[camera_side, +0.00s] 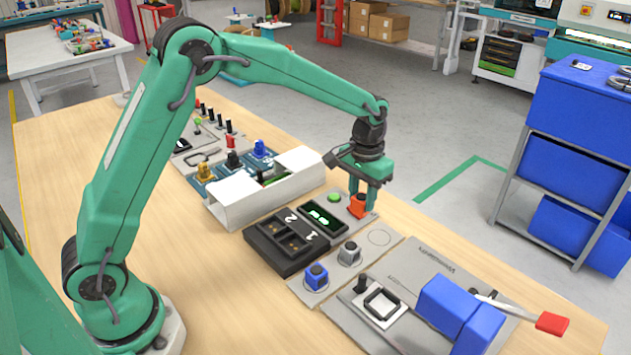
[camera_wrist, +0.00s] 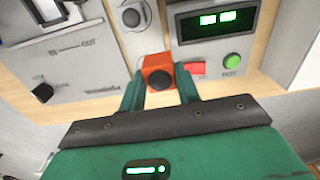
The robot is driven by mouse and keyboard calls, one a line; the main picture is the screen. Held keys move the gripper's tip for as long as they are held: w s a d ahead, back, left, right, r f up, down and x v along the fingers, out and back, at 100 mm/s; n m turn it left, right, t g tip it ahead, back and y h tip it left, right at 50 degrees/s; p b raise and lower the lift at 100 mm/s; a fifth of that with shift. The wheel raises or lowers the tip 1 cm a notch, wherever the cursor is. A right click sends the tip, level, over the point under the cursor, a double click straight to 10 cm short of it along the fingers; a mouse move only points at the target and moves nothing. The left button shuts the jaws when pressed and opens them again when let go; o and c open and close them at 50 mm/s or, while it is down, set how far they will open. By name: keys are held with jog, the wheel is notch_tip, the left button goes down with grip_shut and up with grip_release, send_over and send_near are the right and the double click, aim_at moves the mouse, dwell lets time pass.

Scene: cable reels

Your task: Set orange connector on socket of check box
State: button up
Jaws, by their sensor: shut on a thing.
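The orange connector (camera_side: 358,207) is between the fingers of my gripper (camera_side: 364,195), at the right end of the check box (camera_side: 345,211). In the wrist view the connector (camera_wrist: 155,62) has a dark round face, and my gripper (camera_wrist: 160,86) is shut on it. The check box panel (camera_wrist: 225,60) carries a lit green display (camera_wrist: 212,19), a green button (camera_wrist: 232,60) and a red part (camera_wrist: 192,68) close beside the connector. I cannot make out the socket or whether the connector touches the box.
A blue connector (camera_side: 316,278) and a grey one (camera_side: 349,254) stand on a plate with an empty ring (camera_side: 379,237). A black box marked 1 and 2 (camera_side: 285,243) and a white channel (camera_side: 240,203) lie left. A blue block with a red-ended lever (camera_side: 465,310) is in front.

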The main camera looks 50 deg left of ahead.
jog(key=s+a, duration=0.3)
jog(key=s, duration=0.4)
jog(key=s+a, duration=0.3)
jog(key=s, duration=0.4)
jog(key=shift+s+a+r, duration=0.15)
jog(key=shift+a+r, duration=0.05)
jog(key=shift+f, duration=2.3)
jog(key=shift+f, duration=0.25)
jog(key=shift+f, duration=0.75)
jog(key=o, duration=1.1)
jog(key=shift+c, duration=0.2)
